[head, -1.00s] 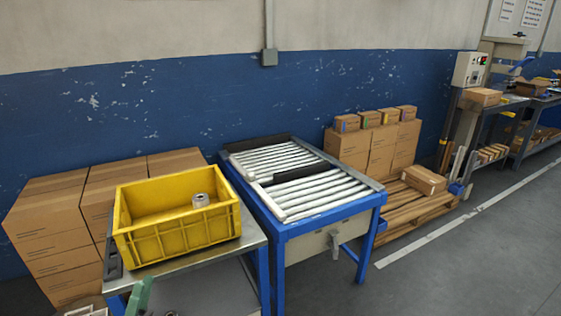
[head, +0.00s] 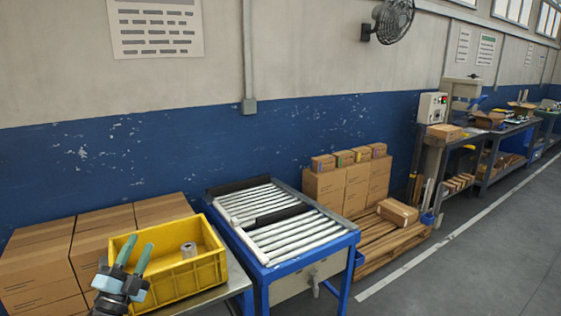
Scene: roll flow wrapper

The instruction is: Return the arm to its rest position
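My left gripper (head: 137,246) shows at the lower left, in front of the yellow crate. Its two green fingers point up and stand apart, with nothing visible between them. The dark wrist is below, at the bottom edge. The yellow crate (head: 180,283) sits on a metal-topped table (head: 222,291), and a small grey roll (head: 188,250) lies inside it, to the right of the fingers and apart from them. My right gripper is not in view.
A blue-framed roller conveyor (head: 285,255) stands right of the crate. Stacked cartons (head: 92,245) are behind the crate at left. More cartons (head: 345,188) and a wooden pallet (head: 385,240) are farther right. The grey floor (head: 480,265) at right is clear.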

